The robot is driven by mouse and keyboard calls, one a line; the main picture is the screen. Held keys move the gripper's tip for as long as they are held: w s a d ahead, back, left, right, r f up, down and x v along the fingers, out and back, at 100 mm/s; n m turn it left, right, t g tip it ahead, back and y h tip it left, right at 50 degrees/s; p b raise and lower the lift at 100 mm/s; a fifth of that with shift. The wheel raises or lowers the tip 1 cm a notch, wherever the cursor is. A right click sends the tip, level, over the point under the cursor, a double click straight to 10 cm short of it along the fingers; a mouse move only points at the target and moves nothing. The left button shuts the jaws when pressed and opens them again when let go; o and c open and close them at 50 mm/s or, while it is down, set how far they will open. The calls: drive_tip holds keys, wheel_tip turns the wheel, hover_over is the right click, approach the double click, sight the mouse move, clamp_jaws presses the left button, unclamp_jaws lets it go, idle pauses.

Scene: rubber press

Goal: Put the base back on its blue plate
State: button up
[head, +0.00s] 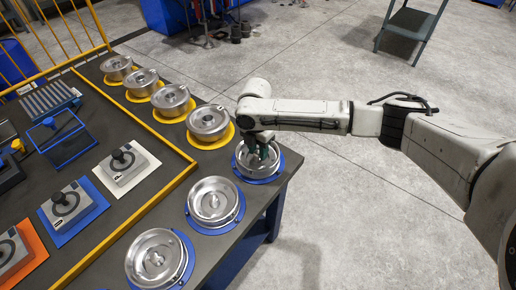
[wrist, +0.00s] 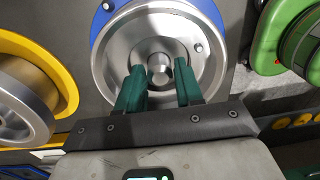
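The base is a round, silver metal pan with a central knob. In the head view the base (head: 245,158) is at the table's right edge, partly hidden by my gripper (head: 262,146). Its blue plate (head: 262,180) shows beneath it as a rim. In the wrist view the base (wrist: 110,62) fills the middle, and the blue plate (wrist: 101,20) shows past its upper left and right. The two green fingers of my gripper (wrist: 160,78) stand on both sides of the knob and appear to close on it. Whether the base touches the plate is hidden.
Two more silver bases (head: 213,200) (head: 155,257) sit on blue plates nearer along the table edge. Several lidded pots on yellow plates (head: 209,122) stand in a row behind. A yellow rail (head: 150,212) divides the table. Open floor lies to the right.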

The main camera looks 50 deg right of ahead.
sight(257, 151)
drive_tip(key=o, duration=0.3)
drive_tip(key=r, duration=1.2)
drive_tip(key=shift+w+r+b, duration=0.15)
drive_tip(key=shift+w+b, duration=0.1)
drive_tip(key=shift+b, duration=0.05)
